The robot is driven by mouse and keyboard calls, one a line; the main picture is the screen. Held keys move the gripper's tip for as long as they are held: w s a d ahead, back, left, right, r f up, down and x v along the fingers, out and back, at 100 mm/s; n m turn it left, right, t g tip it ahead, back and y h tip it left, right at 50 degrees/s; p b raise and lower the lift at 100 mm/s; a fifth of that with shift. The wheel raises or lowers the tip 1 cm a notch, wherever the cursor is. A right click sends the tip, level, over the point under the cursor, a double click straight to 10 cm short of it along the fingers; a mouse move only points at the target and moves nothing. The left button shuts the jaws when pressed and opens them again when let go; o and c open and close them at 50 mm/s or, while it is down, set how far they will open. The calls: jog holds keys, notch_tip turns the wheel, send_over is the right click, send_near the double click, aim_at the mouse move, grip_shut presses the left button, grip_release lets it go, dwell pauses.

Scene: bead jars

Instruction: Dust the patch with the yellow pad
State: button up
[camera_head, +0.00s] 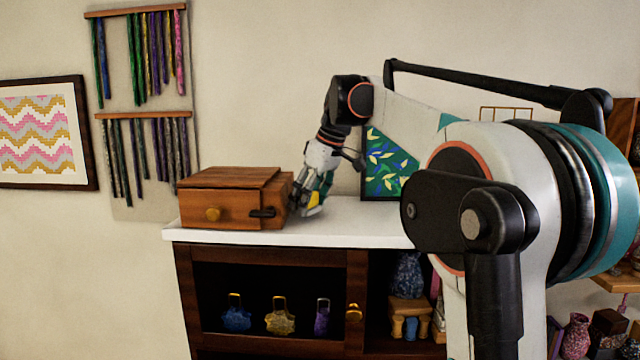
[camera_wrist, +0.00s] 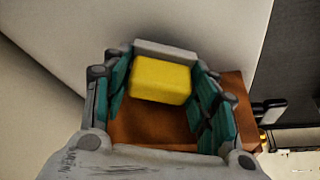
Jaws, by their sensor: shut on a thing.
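The yellow pad (camera_wrist: 160,80) is a small block between the fingers of my gripper (camera_wrist: 165,68) in the wrist view. My gripper is shut on it. In the head view the yellow pad (camera_head: 314,199) shows partly between the fingers of my gripper (camera_head: 312,206). My gripper points down at the white cabinet top (camera_head: 345,212), just right of the wooden box. The pad is low, close to the top; I cannot tell whether it touches. I cannot make out the patch in either view.
The wooden box (camera_head: 222,207) with a round knob and a dark latch stands just left of my gripper. A leafy framed picture (camera_head: 385,165) stands behind to the right, partly behind my arm. The cabinet's front edge (camera_head: 300,240) is near. Some white top is bare.

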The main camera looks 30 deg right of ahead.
aim_at(319, 209)
jog(key=shift+f, duration=0.65)
dwell(1.8)
jog(key=o, duration=0.4)
jog(key=c, duration=0.4)
jog(key=shift+d, duration=0.1)
jog(key=shift+s+d, duration=0.8)
jog(key=shift+d, duration=0.25)
jog(key=shift+d, duration=0.1)
jog(key=shift+s+d, duration=0.4)
jog(key=shift+d, duration=0.05)
